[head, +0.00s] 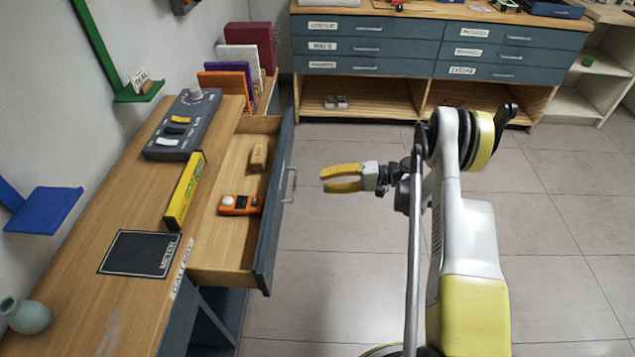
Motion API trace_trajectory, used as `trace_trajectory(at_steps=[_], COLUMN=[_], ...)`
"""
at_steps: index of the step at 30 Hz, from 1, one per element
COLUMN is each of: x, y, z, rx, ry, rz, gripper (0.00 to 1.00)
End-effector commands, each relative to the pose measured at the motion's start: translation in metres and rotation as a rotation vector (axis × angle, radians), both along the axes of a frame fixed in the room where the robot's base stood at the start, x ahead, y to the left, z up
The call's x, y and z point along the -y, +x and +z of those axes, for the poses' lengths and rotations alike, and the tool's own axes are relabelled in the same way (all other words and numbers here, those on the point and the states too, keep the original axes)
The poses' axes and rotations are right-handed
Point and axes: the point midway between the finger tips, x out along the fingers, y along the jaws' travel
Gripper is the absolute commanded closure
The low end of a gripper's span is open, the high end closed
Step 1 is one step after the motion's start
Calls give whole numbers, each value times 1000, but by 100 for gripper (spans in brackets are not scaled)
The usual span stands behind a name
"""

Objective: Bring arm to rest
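My gripper (325,179) hangs in the air just right of the open drawer's handle, pointing left. Its yellow fingers look slightly parted, with nothing visible between them. My arm reaches up from the lower right, bends at the top and comes back left to the gripper. The open drawer (215,277) sticks out from the wooden bench at left. Inside it lie an orange device with a white knob (240,204) and a small wooden block (259,156).
The bench top (75,300) holds a yellow level (185,190), a grey control box (183,125), a black METER mat (140,254) and a teal vase (27,315). A blue drawer cabinet (400,45) stands at the back. The tiled floor (570,240) is clear at right.

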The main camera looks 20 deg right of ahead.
Motion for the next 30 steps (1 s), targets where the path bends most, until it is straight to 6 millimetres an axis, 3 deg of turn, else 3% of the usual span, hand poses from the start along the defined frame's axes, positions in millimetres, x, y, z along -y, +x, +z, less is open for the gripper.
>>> trace_trajectory(at_steps=[13, 17, 20, 24, 30], x=[0, -3, -11, -27, -52], y=[0, 5, 12, 17, -2], z=[0, 12, 37, 87, 154], rx=[0, -9, -29, -63, -87], ry=[0, -23, -80, -209, -416], rz=[0, -4, -13, -36, -67], gripper=[68, 68, 68, 68, 68])
